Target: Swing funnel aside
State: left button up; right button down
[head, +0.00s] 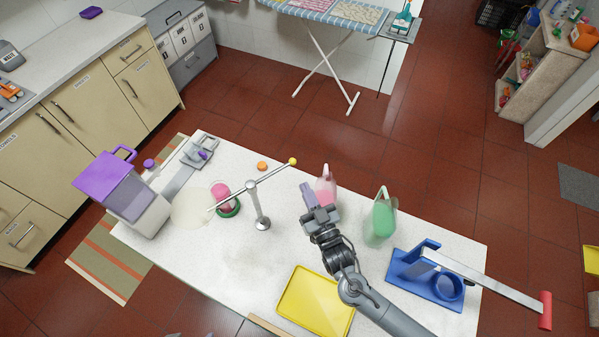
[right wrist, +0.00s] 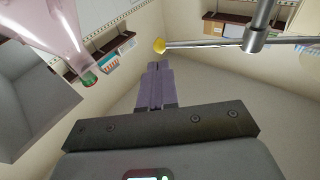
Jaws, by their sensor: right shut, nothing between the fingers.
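A metal stand (head: 260,210) holds a crossbar with a yellow knob (head: 292,161) on its right end. The bar's left end reaches a pale translucent round piece (head: 192,207), which looks like the funnel. A pink vessel on a green base (head: 223,200) stands beside that piece. My right gripper (head: 307,191) is over the table, right of the stand and close to the pink bottle. Its purple fingers (right wrist: 157,75) are shut and empty. In the right wrist view the yellow knob (right wrist: 159,45) shows just beyond the fingertips, apart from them. My left gripper is out of view.
A pink bottle (head: 327,183) and a green bottle (head: 381,217) stand near my right gripper. A yellow tray (head: 315,303) and a blue holder (head: 425,285) lie in front. A purple-lidded container (head: 103,183) is at left. The middle front of the table is clear.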

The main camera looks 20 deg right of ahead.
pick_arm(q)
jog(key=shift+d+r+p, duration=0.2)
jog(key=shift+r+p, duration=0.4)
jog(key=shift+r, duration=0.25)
pick_arm(e)
jog(key=shift+w+a+r, duration=0.1)
jog(key=shift+w+r, duration=0.05)
jog(key=shift+w, duration=0.7)
jog(key=shift+w+d+r, duration=0.1)
jog(key=shift+w+r, duration=0.1)
jog(key=shift+w, duration=0.7)
jog(key=shift+w+a+r, duration=0.1)
jog(key=shift+w+r, duration=0.05)
jog(key=shift+w, duration=0.7)
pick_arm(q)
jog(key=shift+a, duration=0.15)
